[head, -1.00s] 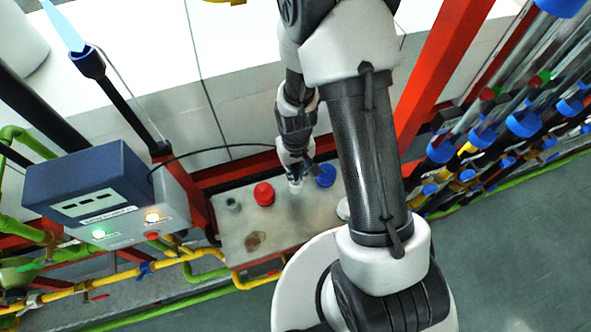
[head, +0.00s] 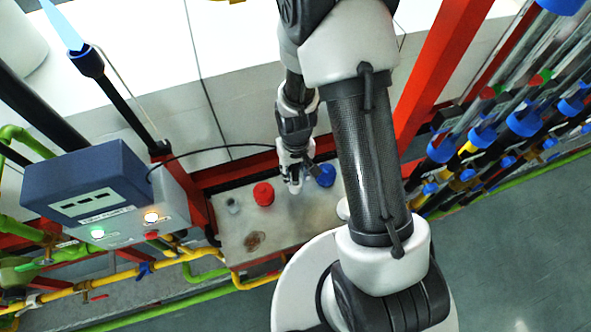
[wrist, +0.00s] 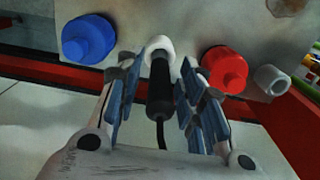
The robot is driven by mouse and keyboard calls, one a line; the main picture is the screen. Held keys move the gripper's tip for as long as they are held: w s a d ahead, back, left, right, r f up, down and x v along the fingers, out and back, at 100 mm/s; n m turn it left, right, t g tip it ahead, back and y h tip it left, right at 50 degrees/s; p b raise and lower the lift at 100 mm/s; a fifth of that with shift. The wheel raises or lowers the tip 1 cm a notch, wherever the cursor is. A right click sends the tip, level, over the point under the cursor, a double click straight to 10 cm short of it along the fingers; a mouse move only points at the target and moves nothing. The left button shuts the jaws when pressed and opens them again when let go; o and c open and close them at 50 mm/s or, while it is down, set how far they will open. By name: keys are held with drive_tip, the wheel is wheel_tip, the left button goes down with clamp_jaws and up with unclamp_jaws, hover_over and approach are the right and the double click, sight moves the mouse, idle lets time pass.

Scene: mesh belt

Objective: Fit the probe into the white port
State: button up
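The probe (wrist: 160,92) is a black cylinder with a black cable at its near end. In the wrist view its far end meets the white port (wrist: 160,47) and covers part of its opening; how deep it sits cannot be told. My gripper (wrist: 162,88) has its blue-padded fingers spread on both sides of the probe, with gaps between them and it. In the head view my gripper (head: 292,182) is low over the panel (head: 283,232), between the red and blue ports, and largely hides the white port and probe.
On the panel, a red port (head: 263,194) and a blue port (head: 325,175) flank the white one, with a grey port (head: 233,205) further left. A control box (head: 88,180) with two lit lamps stands left. Coloured pipes run around the panel.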

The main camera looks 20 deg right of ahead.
wheel_tip(320, 180, up, 12)
drive_tip(key=shift+r+p, duration=0.2)
drive_tip(key=shift+p, duration=0.2)
drive_tip(key=s+r+t, duration=0.2)
drive_tip(key=s+r, duration=0.5)
drive_tip(key=r, duration=0.3)
drive_tip(key=s+r+t, duration=0.2)
drive_tip(key=s+r, duration=0.6)
drive_tip(key=r, duration=0.3)
drive_tip(key=shift+r+t, duration=0.2)
drive_tip(key=shift+t, duration=0.1)
